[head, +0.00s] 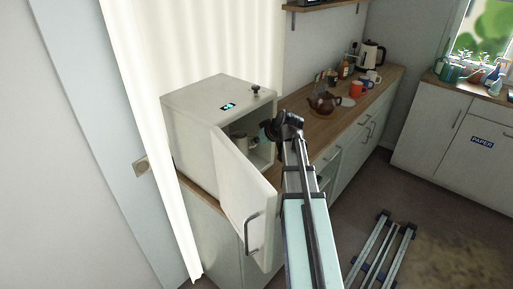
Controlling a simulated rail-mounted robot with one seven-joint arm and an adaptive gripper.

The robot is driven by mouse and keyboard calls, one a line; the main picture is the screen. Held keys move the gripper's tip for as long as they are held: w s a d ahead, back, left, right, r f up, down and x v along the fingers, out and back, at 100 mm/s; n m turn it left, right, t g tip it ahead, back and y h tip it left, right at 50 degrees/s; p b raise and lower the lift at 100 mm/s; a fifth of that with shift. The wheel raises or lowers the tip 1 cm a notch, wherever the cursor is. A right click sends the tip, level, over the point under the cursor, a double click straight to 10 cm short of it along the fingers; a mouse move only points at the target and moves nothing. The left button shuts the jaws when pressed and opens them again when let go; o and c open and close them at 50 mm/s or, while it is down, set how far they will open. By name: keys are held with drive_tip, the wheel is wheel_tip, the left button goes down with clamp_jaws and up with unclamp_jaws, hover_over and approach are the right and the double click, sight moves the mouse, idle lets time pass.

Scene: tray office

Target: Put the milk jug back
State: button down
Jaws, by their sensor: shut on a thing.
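A small white fridge (195,135) stands on the counter with its door (243,195) swung open toward me. My gripper (266,131) is at the fridge's opening, at the far end of my arm, small and partly hidden by my wrist. It is shut on a small pale bluish thing, which looks like the milk jug (263,135); little of it shows. A pale container (241,142) stands inside the fridge, left of my gripper. The lower inside of the fridge is hidden by the door.
The open door stands close to the left of my arm. On the wooden counter (325,134) to the right are a brown teapot (324,102), a red mug (356,89), a kettle (371,56) and bottles. A dark knobbed thing (256,89) sits on the fridge top.

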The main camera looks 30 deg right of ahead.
wheel_tip(320, 180, down, 2)
drive_tip(key=shift+f+p, duration=0.25)
drive_tip(key=shift+p, duration=0.15)
drive_tip(key=shift+w+a+f+p, duration=0.1)
drive_tip(key=shift+w+f+p, duration=0.1)
drive_tip(key=shift+f+p, duration=0.25)
drive_tip(key=shift+f, duration=0.1)
drive_tip(key=shift+f, duration=0.1)
drive_tip(key=shift+f+b, duration=0.15)
drive_tip(key=shift+b, duration=0.2)
drive_tip(key=c, duration=1.3)
unclamp_jaws()
drive_tip(key=shift+o, duration=0.3)
